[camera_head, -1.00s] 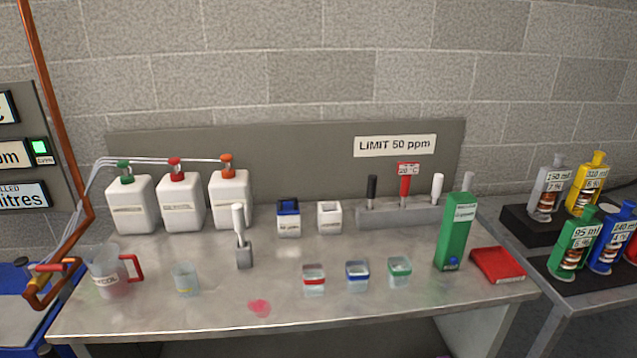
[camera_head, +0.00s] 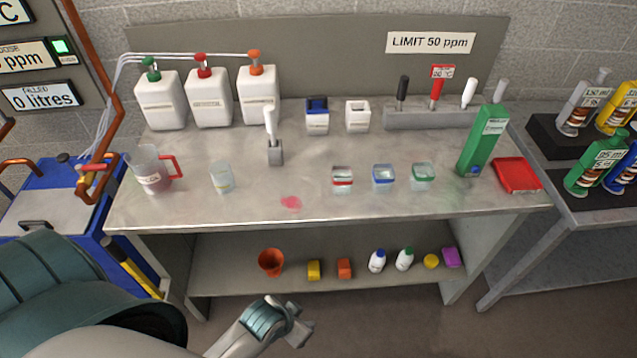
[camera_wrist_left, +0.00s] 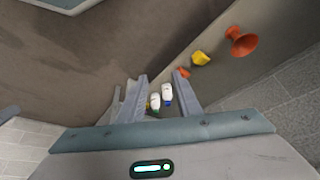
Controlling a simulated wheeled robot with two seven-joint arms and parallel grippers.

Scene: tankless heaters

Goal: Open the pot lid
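Three small clear pots with coloured tops stand on the bench: a red-topped pot (camera_head: 342,180), a blue-topped pot (camera_head: 383,177) and a green-topped pot (camera_head: 422,177). Behind them is a white pot with a blue top (camera_head: 317,116) beside a white pot without a coloured top (camera_head: 358,115). I cannot tell which one the task means. My left gripper (camera_head: 298,323) is low in front of the bench, below the bench top and away from all these pots. In the left wrist view its fingers (camera_wrist_left: 158,98) are apart with nothing held. My right gripper is not in view.
The lower shelf (camera_head: 218,282) holds an orange cup (camera_head: 271,262), small blocks and white bottles. On the bench are a jug (camera_head: 150,170), a beaker (camera_head: 222,177), white canisters (camera_head: 209,98), a tall green box (camera_head: 482,142) and a red pad (camera_head: 517,174). The front middle edge is mostly clear.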

